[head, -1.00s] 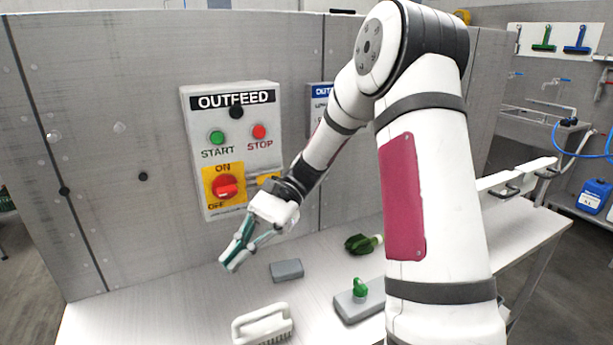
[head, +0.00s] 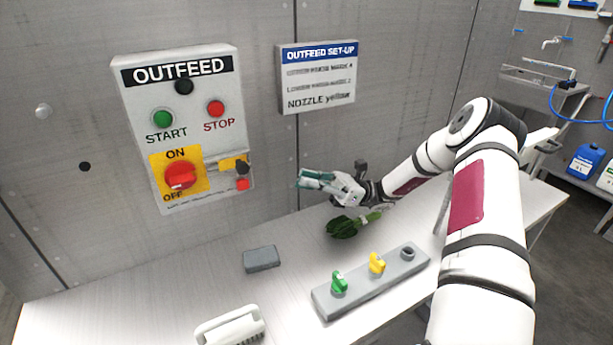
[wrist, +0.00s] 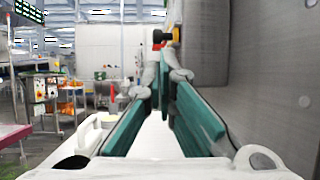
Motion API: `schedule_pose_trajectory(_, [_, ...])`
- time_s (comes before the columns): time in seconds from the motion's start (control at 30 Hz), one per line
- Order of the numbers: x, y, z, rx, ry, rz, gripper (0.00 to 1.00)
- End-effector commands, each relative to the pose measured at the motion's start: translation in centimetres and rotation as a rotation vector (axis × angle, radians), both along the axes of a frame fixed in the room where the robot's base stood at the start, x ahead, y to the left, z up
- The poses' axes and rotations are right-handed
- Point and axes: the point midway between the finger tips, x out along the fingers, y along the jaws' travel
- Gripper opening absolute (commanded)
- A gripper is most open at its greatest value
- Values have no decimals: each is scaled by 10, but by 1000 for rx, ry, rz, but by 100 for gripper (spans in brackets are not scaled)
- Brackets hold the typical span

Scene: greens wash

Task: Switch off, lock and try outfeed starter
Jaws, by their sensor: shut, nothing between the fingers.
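The grey OUTFEED starter box (head: 225,135) hangs on the wall at left in the head view, with a green START button (head: 162,119) and a red STOP button (head: 215,108). Its red rotary switch (head: 181,176) sits on a yellow ON/OFF plate; the handle's light mark appears turned toward OFF. Right of it is a yellow tab (head: 228,164) with a dark piece (head: 242,167) and a small red piece (head: 242,184), perhaps a lock; details are too small. My gripper (head: 312,180) is shut and empty, right of the box and apart from it. The red switch (wrist: 157,47) shows edge-on in the wrist view.
An OUTFEED SET-UP sign (head: 318,78) hangs right of the box. The bench holds a grey block (head: 262,259), a white brush (head: 229,326), a leafy green bundle (head: 342,227) and a grey rack (head: 357,291) with green (head: 339,283) and yellow (head: 377,264) nozzles.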

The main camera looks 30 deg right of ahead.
Motion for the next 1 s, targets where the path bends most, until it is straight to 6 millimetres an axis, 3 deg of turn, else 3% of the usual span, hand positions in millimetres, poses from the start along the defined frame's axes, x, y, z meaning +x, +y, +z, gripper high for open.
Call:
schedule_pose_trajectory(0.3, [4,58,31,-1,-1,4,0])
schedule_pose_trajectory(0.5, [7,86,45,0,-1,4,0])
schedule_pose_trajectory(0.7, [9,100,51,-2,-1,2,0])
schedule_pose_trajectory(1.0, [10,102,52,-2,-1,2,0])
